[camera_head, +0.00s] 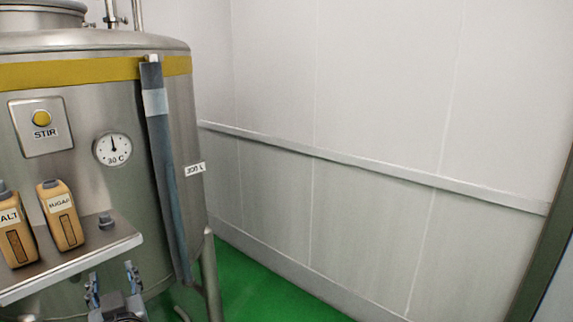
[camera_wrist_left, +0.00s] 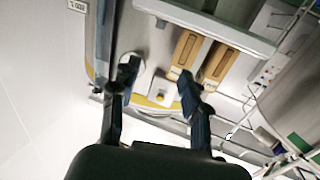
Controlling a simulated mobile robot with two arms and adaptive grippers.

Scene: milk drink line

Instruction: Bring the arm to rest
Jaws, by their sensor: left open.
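My left gripper (camera_head: 111,280) is at the bottom left of the head view, in front of and below the steel shelf. Its two blue-tipped fingers point up and stand apart with nothing between them. In the left wrist view my left gripper (camera_wrist_left: 158,76) is also open and empty, with the tank's front and shelf beyond it. My right gripper is in neither view.
A steel tank (camera_head: 90,185) fills the left. Its shelf (camera_head: 75,264) holds a salt bottle (camera_head: 14,228) and a sugar bottle (camera_head: 61,214). A STIR button (camera_head: 42,118) and dial (camera_head: 113,149) are above. Green floor (camera_head: 262,292) lies clear by the wall.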

